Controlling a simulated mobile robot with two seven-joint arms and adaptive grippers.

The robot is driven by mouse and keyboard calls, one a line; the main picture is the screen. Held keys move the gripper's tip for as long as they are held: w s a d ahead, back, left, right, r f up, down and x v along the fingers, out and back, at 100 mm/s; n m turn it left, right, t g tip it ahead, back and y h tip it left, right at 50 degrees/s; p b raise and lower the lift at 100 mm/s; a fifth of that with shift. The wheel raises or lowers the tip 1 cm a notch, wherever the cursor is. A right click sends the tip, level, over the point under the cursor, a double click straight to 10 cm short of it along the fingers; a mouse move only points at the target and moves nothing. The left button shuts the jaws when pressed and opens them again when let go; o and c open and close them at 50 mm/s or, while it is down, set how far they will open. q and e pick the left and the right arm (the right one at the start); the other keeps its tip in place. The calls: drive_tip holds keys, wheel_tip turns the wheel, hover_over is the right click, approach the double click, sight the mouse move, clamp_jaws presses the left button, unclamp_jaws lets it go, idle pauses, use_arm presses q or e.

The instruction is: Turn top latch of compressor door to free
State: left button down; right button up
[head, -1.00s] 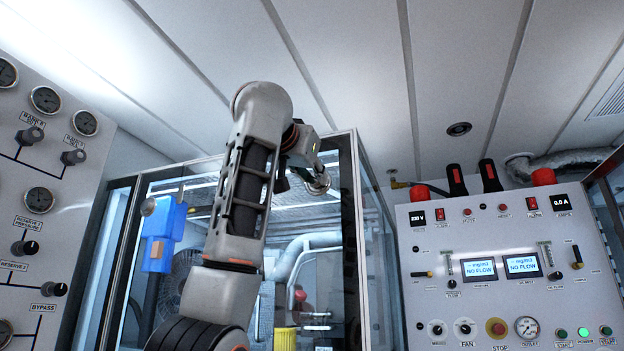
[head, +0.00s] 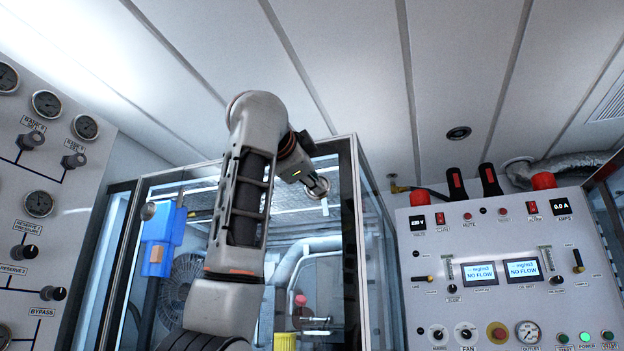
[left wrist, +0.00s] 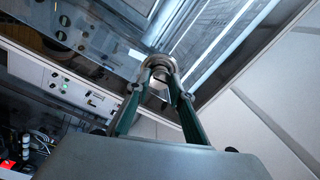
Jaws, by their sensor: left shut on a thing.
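The compressor door is a glass panel in a metal frame (head: 345,150), in the middle of the head view. The top latch (head: 318,188) is a round metal knob near the door's upper right corner. It also shows in the left wrist view (left wrist: 159,64), between my fingertips. My left gripper (left wrist: 158,76) is shut on this latch, with a finger on either side of it. My right gripper is in neither view.
A gauge panel (head: 60,180) with knobs stands at the left. A control panel (head: 500,230) with screens, switches and red lamps stands at the right. A blue box (head: 160,240) and a yellow cylinder (head: 284,341) show around the glass. The ceiling is close above.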

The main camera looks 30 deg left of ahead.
use_arm(q)
drive_tip(key=shift+m, duration=0.7)
drive_tip(key=c, duration=1.8)
unclamp_jaws()
drive_tip(key=shift+m, duration=0.3)
drive_tip(key=shift+o, duration=0.2)
drive_tip(key=shift+s, duration=0.1)
drive_tip(key=v, duration=1.1)
drive_tip(key=shift+s, duration=0.4)
drive_tip(key=shift+d, duration=0.1)
